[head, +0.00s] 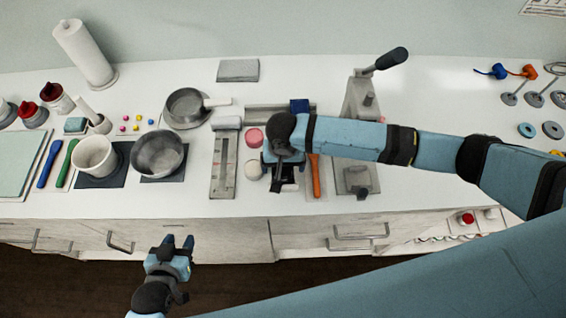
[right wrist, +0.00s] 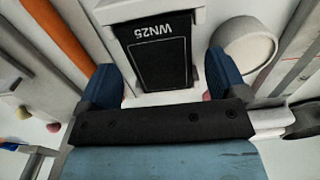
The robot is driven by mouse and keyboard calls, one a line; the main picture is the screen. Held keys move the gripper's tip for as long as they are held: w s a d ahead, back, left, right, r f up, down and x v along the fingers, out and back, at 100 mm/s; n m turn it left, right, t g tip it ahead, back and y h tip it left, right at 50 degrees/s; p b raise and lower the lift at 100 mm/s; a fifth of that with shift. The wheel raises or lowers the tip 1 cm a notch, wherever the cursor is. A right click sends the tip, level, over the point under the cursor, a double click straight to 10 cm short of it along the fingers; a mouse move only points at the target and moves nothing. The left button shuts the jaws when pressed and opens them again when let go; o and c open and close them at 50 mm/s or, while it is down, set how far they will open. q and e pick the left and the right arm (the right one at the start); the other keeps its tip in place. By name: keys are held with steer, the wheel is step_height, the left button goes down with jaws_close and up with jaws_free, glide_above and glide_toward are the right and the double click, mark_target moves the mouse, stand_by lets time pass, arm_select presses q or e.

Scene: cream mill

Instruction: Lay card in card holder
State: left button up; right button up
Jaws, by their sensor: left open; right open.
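A dark card (right wrist: 155,50) marked "WN25", upside down to the camera, shows between my right gripper's fingers in the right wrist view. Pale, holder-like edges (right wrist: 120,14) border the card at the top and sides; I cannot tell whether it lies fully inside them. In the head view the dark card (head: 288,187) is partly hidden under the gripper near the counter's front edge. My right gripper (head: 283,163) is open, its blue fingers on either side of the card, also in the right wrist view (right wrist: 163,82). My left gripper (head: 179,241) is open and empty in front of the counter.
An orange-handled tool (head: 316,175) and a white round piece (head: 254,169) flank the right gripper closely. A lever press (head: 358,110) stands to the right, a grey scale-like plate (head: 223,165) to the left.

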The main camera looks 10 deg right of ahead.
steer(key=shift+r, duration=0.2)
step_height(320, 180, up, 13)
steer(key=b, duration=0.1)
steer(key=shift+r, duration=0.2)
